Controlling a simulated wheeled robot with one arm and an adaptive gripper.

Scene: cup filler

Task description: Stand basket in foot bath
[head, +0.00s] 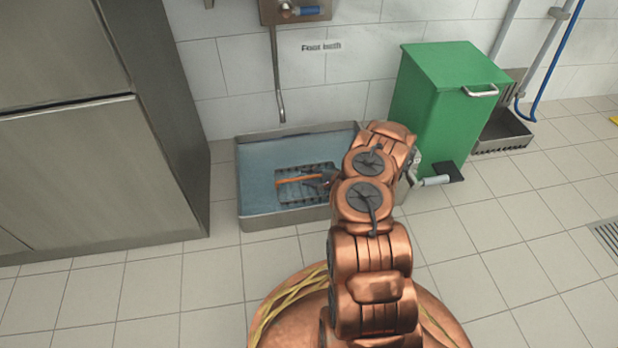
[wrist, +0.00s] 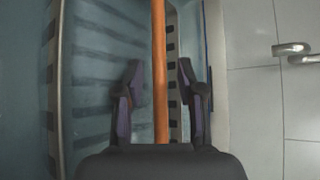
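The foot bath (head: 246,222) is a shallow steel basin with blue water, on the floor against the tiled wall. A dark slatted basket (head: 303,194) is inside it, with an orange bar handle (head: 298,180) across its top. The basket looks level; whether it rests on the basin floor is hard to tell. My gripper (head: 326,181) is over the basket's right end. In the wrist view the orange handle (wrist: 159,60) runs between the two fingers of my gripper (wrist: 159,85), with a gap on each side. The fingers are open and appear not to touch it.
A green pedal bin (head: 445,100) stands right of the bath. A tall steel cabinet (head: 90,170) stands to the left. A pipe (head: 277,80) hangs above the bath under a wall unit. A steel trough (head: 503,135) is beyond the bin. The tiled floor in front is clear.

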